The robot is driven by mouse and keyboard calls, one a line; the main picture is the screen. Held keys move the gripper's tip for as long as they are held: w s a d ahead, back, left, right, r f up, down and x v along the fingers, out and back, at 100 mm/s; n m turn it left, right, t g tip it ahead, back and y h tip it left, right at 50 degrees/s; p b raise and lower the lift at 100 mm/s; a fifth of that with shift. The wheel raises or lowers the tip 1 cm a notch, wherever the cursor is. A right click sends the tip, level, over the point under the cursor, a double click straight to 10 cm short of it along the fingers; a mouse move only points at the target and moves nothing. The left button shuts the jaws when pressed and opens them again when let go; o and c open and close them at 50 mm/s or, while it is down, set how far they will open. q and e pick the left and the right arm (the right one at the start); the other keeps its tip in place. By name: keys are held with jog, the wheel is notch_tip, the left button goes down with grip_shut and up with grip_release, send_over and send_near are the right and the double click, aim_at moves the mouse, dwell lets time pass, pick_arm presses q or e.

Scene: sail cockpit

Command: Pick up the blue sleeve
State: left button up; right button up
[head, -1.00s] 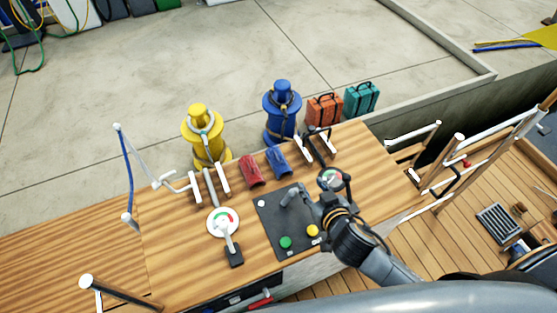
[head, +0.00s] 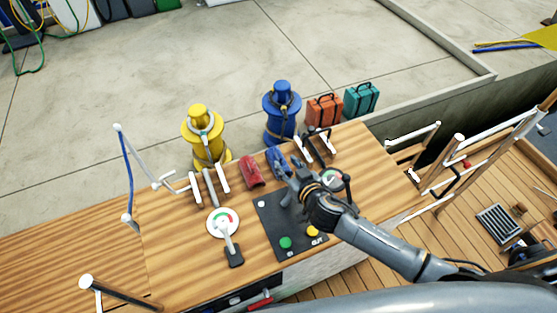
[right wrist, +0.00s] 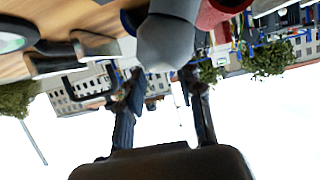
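The blue sleeve (head: 273,156) lies on the wooden console top, to the right of the red sleeve (head: 250,172). My right gripper (head: 285,171) is at the near end of the blue sleeve and covers part of it; I cannot tell whether they touch. In the right wrist view its two fingers (right wrist: 158,82) stand apart with a gap between them. A grey rounded part (right wrist: 166,43) shows just beyond the fingertips, with a sliver of dark blue (right wrist: 131,20) beside it and red at the upper right. My left gripper is not in view.
A black panel with a green button (head: 285,242) and a yellow button (head: 313,232) lies below my right arm. White-handled levers flank the sleeves. The yellow winch (head: 206,135) and blue winch (head: 281,112) stand behind.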

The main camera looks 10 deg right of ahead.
aim_at(279, 155)
jog(key=x, duration=0.4)
jog(key=shift+w+a, duration=0.1)
jog(key=shift+a, duration=0.05)
jog(key=shift+r, duration=0.1)
jog(key=shift+c, duration=0.2)
grip_shut()
